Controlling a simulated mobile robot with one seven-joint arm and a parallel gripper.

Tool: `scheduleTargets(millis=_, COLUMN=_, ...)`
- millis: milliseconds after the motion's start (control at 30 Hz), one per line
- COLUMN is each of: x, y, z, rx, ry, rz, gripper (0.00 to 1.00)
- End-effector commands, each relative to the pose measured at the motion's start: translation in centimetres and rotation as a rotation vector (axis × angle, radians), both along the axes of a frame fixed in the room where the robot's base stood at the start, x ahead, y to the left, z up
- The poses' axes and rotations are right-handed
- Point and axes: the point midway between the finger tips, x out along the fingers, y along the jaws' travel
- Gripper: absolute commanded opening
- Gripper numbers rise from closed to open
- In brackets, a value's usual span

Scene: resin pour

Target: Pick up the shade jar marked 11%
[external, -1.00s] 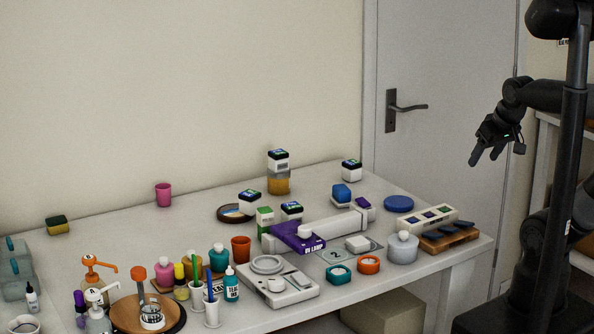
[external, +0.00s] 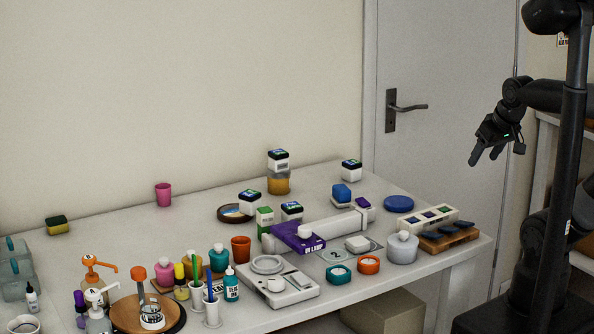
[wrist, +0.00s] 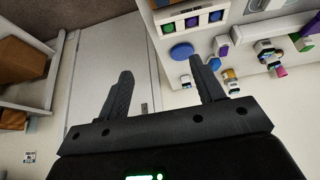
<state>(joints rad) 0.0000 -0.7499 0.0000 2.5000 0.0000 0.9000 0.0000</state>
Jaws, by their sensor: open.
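Several white jars with dark, labelled tops stand on the table in the external view. One jar (external: 278,160) sits on top of an amber container (external: 279,183). Another jar (external: 351,171) stands alone at the back right. One more (external: 249,203) is by a dark round dish, and another (external: 291,211) is beside a green-and-white box. The markings are too small to read, so I cannot tell which is 11%. My gripper (external: 484,158) is open and empty, in the air right of the table, away from every jar. Its spread fingers show in the wrist view (wrist: 165,88).
A blue disc (external: 398,203), a swatch strip (external: 430,217) and a wooden rack (external: 450,238) lie at the table's right end. A long grey-white roll (external: 335,230) lies before the jars. Bottles and cups crowd the front left. A door (external: 440,70) stands behind.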

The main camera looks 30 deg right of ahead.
Motion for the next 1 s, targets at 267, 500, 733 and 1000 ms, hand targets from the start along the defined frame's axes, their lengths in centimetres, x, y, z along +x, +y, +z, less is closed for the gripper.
scheduleTargets(millis=267, x=0.0, y=0.0, z=0.0, rx=0.0, ry=0.0, rz=0.0, gripper=0.65)
scheduleTargets(millis=500, x=1.0, y=0.0, z=0.5, rx=-0.003, ry=0.003, rz=0.001, gripper=0.65)
scheduleTargets(millis=733, x=7.0, y=0.3, z=2.5, rx=-0.019, ry=0.021, rz=0.01, gripper=0.65)
scheduleTargets(millis=1000, x=16.3, y=0.9, z=3.5, rx=-0.034, ry=0.042, rz=0.029, gripper=0.65)
